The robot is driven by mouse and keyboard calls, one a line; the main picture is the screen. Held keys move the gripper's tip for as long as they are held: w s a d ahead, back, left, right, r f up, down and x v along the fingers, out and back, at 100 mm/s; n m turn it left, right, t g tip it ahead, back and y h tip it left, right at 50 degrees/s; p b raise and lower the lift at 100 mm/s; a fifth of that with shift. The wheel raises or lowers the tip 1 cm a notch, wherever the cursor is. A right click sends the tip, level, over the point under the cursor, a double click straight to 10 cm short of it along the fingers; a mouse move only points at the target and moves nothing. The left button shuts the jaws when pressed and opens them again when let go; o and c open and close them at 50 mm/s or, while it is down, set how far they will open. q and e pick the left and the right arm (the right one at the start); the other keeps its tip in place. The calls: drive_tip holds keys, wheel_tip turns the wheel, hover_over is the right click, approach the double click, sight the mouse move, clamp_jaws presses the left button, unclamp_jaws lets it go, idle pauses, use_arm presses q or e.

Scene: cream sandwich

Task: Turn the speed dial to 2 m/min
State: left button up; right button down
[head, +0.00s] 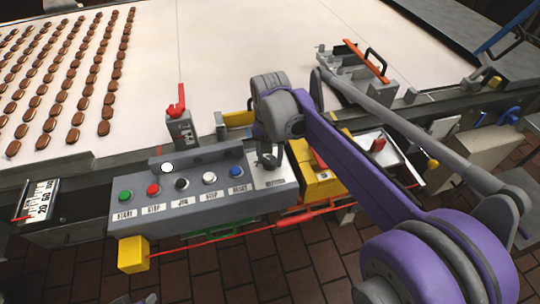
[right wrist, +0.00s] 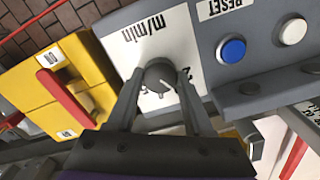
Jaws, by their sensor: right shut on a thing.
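The speed dial (right wrist: 158,76) is a dark round knob with a short white mark on a white plate (right wrist: 172,38) labelled m/min in the right wrist view. A digit, seemingly a 2, shows partly beside the knob; other markings are hidden by the fingers. I cannot tell which number the mark points at. My right gripper (right wrist: 160,98) has one finger on each side of the knob and is shut on it. In the head view my right gripper (head: 270,160) reaches down onto the right end of the grey control panel (head: 205,211) and hides the dial. My left gripper is not in view.
The panel carries several buttons, including a green one (head: 125,196) and a blue RESET button (right wrist: 232,49). A yellow box with a red handle (right wrist: 62,85) stands close beside the dial plate. Behind is a wide pale conveyor belt (head: 240,60) with rows of brown cookies at left.

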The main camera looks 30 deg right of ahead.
sight(270, 160)
drive_tip(key=n+p, duration=0.1)
drive_tip(key=n, duration=0.4)
drive_tip(key=shift+n, duration=0.3)
idle(0.4)
drive_tip(key=shift+c, duration=1.5)
unclamp_jaws()
drive_tip(key=shift+r, duration=0.15)
wheel_tip(270, 160, up, 11)
drive_tip(key=shift+f+p, duration=0.2)
drive_tip(key=shift+p, duration=0.2)
